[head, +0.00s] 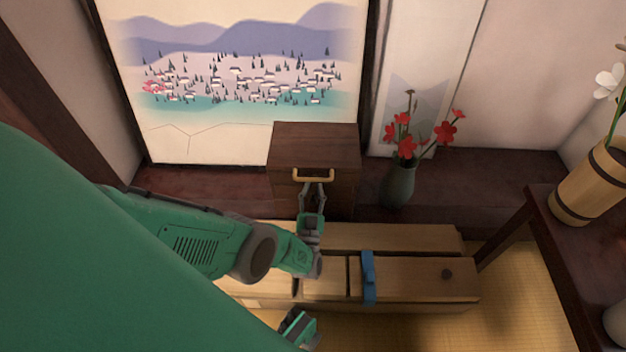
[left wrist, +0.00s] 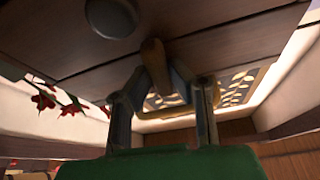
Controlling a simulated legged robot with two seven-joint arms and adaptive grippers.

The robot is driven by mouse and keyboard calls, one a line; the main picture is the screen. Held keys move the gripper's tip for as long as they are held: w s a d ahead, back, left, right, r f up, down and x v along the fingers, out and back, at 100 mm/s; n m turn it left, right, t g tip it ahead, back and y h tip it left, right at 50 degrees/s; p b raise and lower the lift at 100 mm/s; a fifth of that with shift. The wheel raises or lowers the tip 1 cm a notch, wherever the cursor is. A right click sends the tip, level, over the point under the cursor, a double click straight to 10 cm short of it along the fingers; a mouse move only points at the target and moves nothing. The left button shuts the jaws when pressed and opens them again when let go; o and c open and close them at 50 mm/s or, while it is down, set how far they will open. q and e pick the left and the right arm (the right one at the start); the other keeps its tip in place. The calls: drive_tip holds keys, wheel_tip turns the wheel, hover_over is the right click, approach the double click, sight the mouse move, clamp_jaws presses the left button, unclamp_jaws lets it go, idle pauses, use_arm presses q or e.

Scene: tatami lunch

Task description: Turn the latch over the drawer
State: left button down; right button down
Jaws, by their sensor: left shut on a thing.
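A small dark wooden cabinet (head: 315,146) stands on the ledge against the back wall. A brass-coloured handle (head: 313,176) shows at its front. My left gripper (head: 312,190) reaches up to the cabinet front just below the handle. In the left wrist view, its two fingers (left wrist: 160,95) are shut on a short brown wooden latch (left wrist: 153,56) on the dark wooden face. A round dark knob (left wrist: 110,16) is beside the latch. The latch is hidden behind the fingers in the head view. A green and grey part of me at the bottom may be my right gripper (head: 298,328); its jaws are unclear.
A grey-green vase (head: 399,184) with red flowers stands right of the cabinet. A long low wooden box (head: 420,280) with a blue band (head: 369,277) lies below my left gripper. A dark table (head: 556,220) at the right bears a wooden bucket (head: 590,183).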

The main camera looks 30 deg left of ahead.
use_arm(q)
drive_tip(key=shift+s+d+f, duration=0.15)
drive_tip(key=shift+f, duration=0.15)
drive_tip(key=c, duration=1.5)
unclamp_jaws()
drive_tip(key=shift+g, duration=0.3)
drive_tip(key=shift+w+r, duration=0.2)
